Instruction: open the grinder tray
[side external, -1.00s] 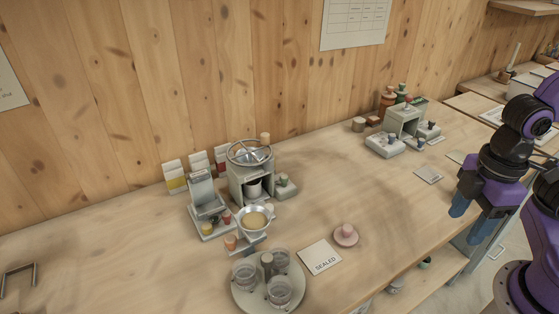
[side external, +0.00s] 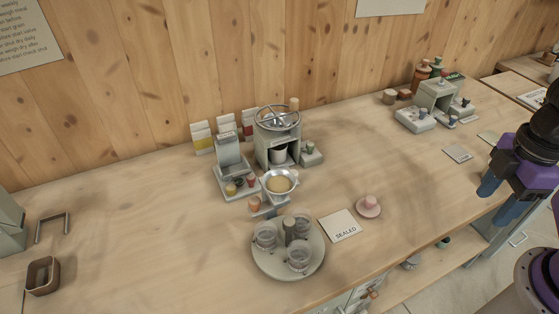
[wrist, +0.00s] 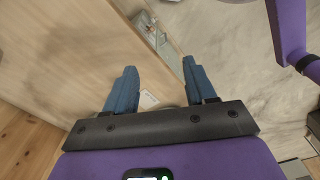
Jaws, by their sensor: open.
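No label marks the grinder. One candidate is the grey machine with a spoked handwheel on top (side external: 278,135), left of centre in the side view, with a pale cup in its open front. The other is the small grey boxy unit (side external: 435,95) at the back right, with low blocks and knobs around it. I cannot tell which has the tray, or whether it is open or shut. My gripper (side external: 498,198) hangs near the right front edge of the bench, apart from both. Its blue fingers are open and empty, as the wrist view also shows (wrist: 158,72).
A round turntable with several clear jars (side external: 288,272), a bowl of tan meal (side external: 280,182) and a grey scale-like device (side external: 232,172) stand near the handwheel machine. A SEALED card (side external: 340,226) and pink knobbed dish (side external: 368,206) lie to their right. Middle-right bench is mostly clear.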

